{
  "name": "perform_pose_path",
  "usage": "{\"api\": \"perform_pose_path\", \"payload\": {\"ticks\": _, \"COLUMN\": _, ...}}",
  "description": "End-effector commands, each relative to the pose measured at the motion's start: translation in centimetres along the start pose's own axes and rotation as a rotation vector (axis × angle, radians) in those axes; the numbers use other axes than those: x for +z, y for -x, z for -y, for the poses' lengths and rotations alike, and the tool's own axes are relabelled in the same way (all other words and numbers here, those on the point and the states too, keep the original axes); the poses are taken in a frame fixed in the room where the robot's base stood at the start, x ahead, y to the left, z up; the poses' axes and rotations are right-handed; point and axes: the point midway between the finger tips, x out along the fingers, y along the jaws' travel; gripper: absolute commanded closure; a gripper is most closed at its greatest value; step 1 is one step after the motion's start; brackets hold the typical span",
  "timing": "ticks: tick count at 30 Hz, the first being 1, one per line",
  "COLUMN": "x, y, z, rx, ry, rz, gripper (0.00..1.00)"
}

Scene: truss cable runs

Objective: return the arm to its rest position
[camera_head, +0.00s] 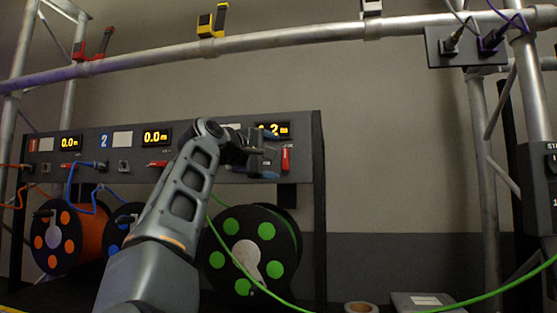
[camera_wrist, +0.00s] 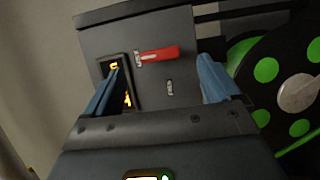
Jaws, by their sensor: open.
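My gripper (camera_head: 268,162) is in front of the right end of the grey meter panel (camera_head: 215,172), partly covering the third display (camera_head: 273,130). In the wrist view my gripper (camera_wrist: 160,72) has its two blue fingers wide apart with nothing between them. Beyond the fingers are a red lever (camera_wrist: 158,55), a lit yellow display (camera_wrist: 118,80) and a small socket or switch (camera_wrist: 170,87). I cannot tell how far the fingertips are from the panel. My arm (camera_head: 180,200) reaches up from the bottom of the head view.
Orange (camera_head: 68,236), blue (camera_head: 122,218) and green (camera_head: 250,250) reels sit below the panel. A green cable (camera_head: 480,296) runs low to the right. A truss tube (camera_head: 290,38) with clamps crosses above. A tape roll (camera_head: 361,307) lies low. Space right of the panel is open.

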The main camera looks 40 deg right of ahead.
Motion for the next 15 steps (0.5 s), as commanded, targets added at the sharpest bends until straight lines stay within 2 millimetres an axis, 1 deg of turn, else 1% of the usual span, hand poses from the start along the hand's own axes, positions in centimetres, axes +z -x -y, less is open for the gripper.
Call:
{"api": "perform_pose_path", "payload": {"ticks": 1, "x": -0.02, "y": 0.55, "z": 0.02, "rx": 0.001, "ry": 0.000, "rz": -0.001, "gripper": 0.11}}
{"api": "perform_pose_path", "payload": {"ticks": 5, "x": 0.01, "y": 1.29, "z": -0.01, "rx": 0.001, "ry": 0.000, "rz": 0.000, "gripper": 0.11}}
{"api": "perform_pose_path", "payload": {"ticks": 15, "x": 0.02, "y": 1.39, "z": -0.03, "rx": 0.001, "ry": 0.000, "rz": 0.000, "gripper": 0.11}}
